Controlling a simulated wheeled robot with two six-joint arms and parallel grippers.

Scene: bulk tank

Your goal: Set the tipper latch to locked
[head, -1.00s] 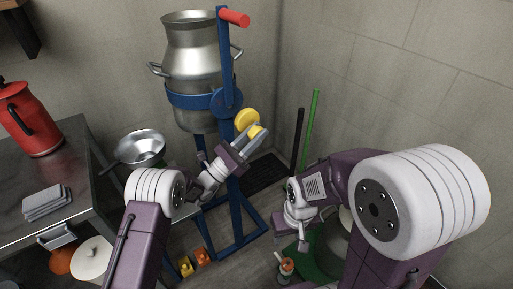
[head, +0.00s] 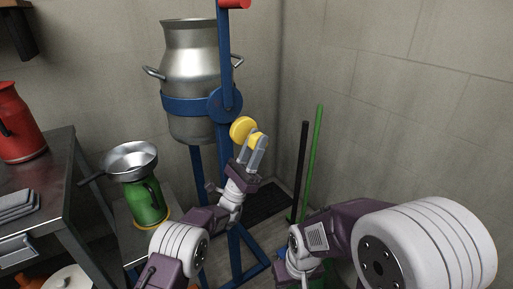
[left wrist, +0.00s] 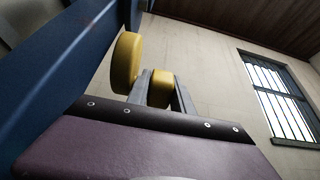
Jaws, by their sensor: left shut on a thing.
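The tipper is a blue frame (head: 226,168) holding a steel milk can (head: 188,65) upright in a blue band. Its yellow latch (head: 242,128) sits on the frame's right post, below the round blue pivot plate. The latch is a large yellow disc with a smaller yellow knob (head: 256,141). My left gripper (head: 256,148) is shut on the small knob from below. The left wrist view shows the knob (left wrist: 160,88) between the fingers and the large disc (left wrist: 126,62) beside the blue post. My right arm's wrist shows low in the head view; its fingertips cannot be made out.
A green can (head: 146,203) with a steel strainer (head: 130,158) stands left of the frame. A metal table (head: 62,165) with a red can (head: 20,125) is at far left. Black and green poles (head: 312,160) lean at the wall, right of a dark floor grate (head: 268,203).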

